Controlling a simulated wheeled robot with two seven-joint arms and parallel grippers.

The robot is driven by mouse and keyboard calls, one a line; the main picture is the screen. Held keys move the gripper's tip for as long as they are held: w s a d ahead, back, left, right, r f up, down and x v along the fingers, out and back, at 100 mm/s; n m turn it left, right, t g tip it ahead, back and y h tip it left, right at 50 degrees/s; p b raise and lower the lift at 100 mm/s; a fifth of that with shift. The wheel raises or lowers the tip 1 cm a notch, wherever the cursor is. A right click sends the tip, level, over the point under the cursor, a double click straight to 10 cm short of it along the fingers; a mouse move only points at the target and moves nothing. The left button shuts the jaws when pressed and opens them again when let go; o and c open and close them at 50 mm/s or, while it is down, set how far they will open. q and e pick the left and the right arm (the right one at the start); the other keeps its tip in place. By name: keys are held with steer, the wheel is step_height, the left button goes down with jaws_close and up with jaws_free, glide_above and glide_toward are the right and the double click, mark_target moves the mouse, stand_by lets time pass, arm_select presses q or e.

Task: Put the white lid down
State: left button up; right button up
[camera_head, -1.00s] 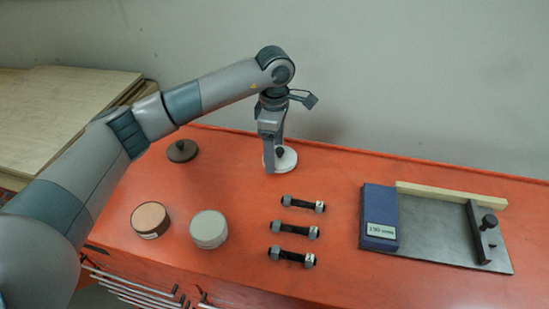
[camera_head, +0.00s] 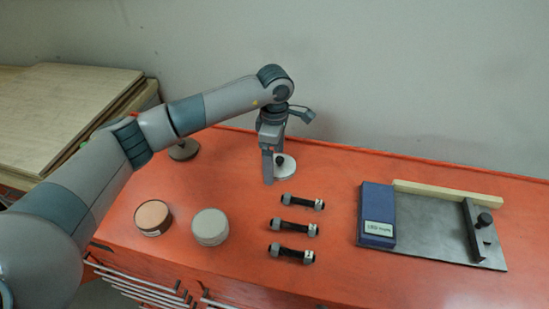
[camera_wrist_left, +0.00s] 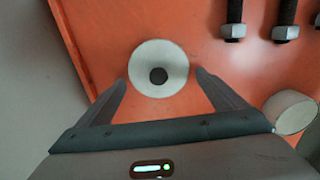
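The white lid (camera_head: 286,172), a round disc with a dark knob, is at the back middle of the orange bench and looks flat on it. My left gripper (camera_head: 268,182) is right at the lid, pointing down, with its fingers partly in front of it. In the left wrist view the whole lid (camera_wrist_left: 145,85) shows beyond and between the spread fingers of my left gripper (camera_wrist_left: 161,80). There is a clear gap between each finger and the knob, so the gripper is open and empty. My right gripper is out of view.
Several dark studs with nuts (camera_head: 303,202) lie in front of the lid. A grey-white tin (camera_head: 210,227) and a copper-topped tin (camera_head: 153,217) stand front left. A dark lid (camera_head: 183,150) is back left. A blue box (camera_head: 377,212) sits on a metal plate (camera_head: 435,230) at right.

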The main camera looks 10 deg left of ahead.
mark_target(275, 164)
arm_select(q)
steer(key=shift+r, duration=0.1)
steer(key=shift+r, duration=0.1)
step_height(275, 164, up, 12)
steer(key=b, duration=0.5)
stand_by(0.4)
steer(key=shift+s, duration=0.1)
